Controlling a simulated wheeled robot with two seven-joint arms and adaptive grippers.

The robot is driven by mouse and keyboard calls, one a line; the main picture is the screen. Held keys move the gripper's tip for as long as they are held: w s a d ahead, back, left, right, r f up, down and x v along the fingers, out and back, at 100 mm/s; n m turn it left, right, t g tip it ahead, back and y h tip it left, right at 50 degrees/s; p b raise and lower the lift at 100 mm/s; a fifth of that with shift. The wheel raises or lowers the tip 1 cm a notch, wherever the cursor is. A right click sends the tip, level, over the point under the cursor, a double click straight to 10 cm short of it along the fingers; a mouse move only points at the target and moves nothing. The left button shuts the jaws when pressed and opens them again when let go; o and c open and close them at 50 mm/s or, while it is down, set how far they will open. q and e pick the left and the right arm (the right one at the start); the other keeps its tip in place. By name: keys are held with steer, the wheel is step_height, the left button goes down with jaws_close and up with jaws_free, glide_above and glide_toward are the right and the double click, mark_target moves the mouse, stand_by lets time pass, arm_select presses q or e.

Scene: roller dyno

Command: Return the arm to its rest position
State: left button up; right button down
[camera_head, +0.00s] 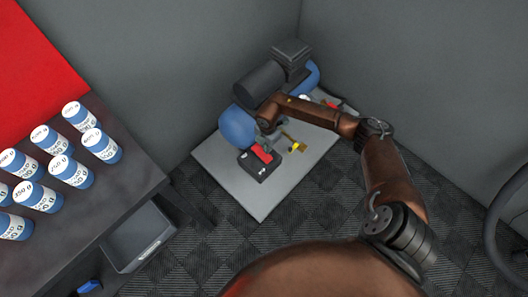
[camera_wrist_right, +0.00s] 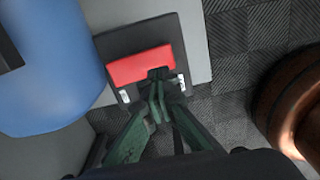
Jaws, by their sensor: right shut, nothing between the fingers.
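My right arm (camera_head: 383,170) reaches in from the lower right across the grey base plate of the machine. Its right gripper (camera_head: 267,125) is small and partly hidden in the head view. In the right wrist view, the green fingers of the right gripper (camera_wrist_right: 157,78) are shut with nothing between them. Their tips overlap the lower edge of a red switch part (camera_wrist_right: 137,65) on a black box (camera_wrist_right: 112,45); I cannot tell whether they touch it. The black box also shows in the head view (camera_head: 260,172). My left gripper is not in view.
A blue tank (camera_head: 237,127) and a dark motor (camera_head: 258,84) stand on the grey plate (camera_head: 222,168). A yellow valve handle (camera_head: 294,147) is near the gripper. Blue-and-white cans (camera_head: 68,170) stand on a dark cabinet at left, with an open drawer (camera_head: 140,237). Walls close in behind.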

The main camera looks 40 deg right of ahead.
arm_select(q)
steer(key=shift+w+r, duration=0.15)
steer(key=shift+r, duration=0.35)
arm_select(e)
steer(key=shift+r, duration=0.55)
steer(key=shift+f, duration=0.1)
